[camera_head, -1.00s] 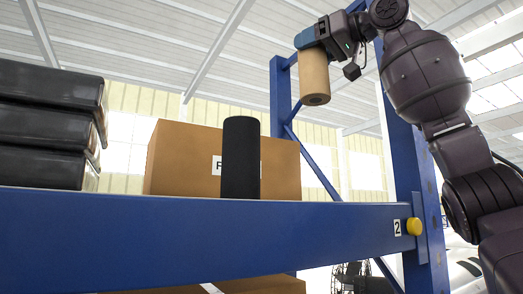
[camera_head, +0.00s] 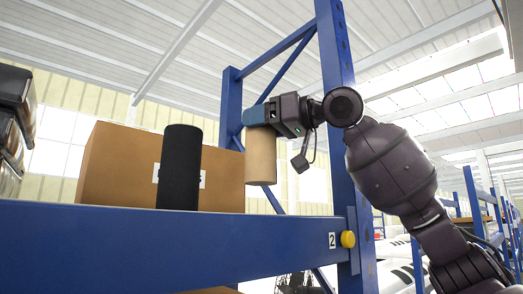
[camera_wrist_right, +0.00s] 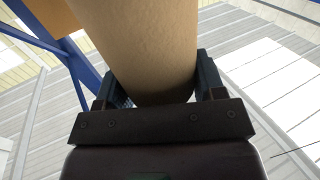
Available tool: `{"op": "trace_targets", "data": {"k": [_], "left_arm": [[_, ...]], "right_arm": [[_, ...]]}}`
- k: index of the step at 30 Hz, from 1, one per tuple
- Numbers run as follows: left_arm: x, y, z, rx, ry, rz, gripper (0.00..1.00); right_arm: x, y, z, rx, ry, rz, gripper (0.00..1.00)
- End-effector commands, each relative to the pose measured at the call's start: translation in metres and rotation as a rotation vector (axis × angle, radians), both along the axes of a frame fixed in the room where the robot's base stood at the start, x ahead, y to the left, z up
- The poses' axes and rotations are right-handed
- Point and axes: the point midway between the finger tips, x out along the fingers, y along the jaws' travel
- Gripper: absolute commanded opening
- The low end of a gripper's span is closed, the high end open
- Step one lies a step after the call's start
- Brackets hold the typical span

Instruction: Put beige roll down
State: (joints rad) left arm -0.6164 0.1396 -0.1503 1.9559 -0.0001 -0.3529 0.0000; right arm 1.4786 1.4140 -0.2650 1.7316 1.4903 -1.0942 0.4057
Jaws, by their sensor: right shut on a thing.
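The beige roll (camera_head: 261,158) hangs upright under my right gripper (camera_head: 260,128), which is shut on its upper end. In the head view its lower end shows just above the top edge of the blue shelf beam (camera_head: 200,232), near the right part of the shelf. I cannot tell whether it touches anything below. In the right wrist view the roll (camera_wrist_right: 140,45) fills the space between the two fingers of my right gripper (camera_wrist_right: 155,90). My left gripper is not in view.
A black roll (camera_head: 180,165) stands on the shelf left of the beige roll. A cardboard box (camera_head: 115,165) is behind it. Black stacked items (camera_head: 14,110) are at the far left. A blue rack post (camera_head: 338,100) rises at right.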

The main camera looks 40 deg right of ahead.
Motion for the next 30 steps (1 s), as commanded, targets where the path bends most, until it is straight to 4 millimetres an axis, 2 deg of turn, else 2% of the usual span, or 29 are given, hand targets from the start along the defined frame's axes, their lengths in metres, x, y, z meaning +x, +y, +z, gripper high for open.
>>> {"op": "trace_targets", "data": {"k": [3, 11, 18, 30], "left_arm": [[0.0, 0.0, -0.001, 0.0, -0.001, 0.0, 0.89], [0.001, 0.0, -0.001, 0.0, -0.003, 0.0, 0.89], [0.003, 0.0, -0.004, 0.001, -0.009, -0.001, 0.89], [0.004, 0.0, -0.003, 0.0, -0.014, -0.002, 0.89]], "right_arm": [[0.0, -0.001, -0.014, 0.001, 0.0, -0.002, 0.28], [0.0, 0.0, -0.028, 0.0, 0.0, -0.001, 0.28], [0.0, -0.001, -0.053, 0.0, 0.0, -0.002, 0.28], [0.0, 0.0, -0.057, 0.001, -0.002, 0.0, 0.28]]}}
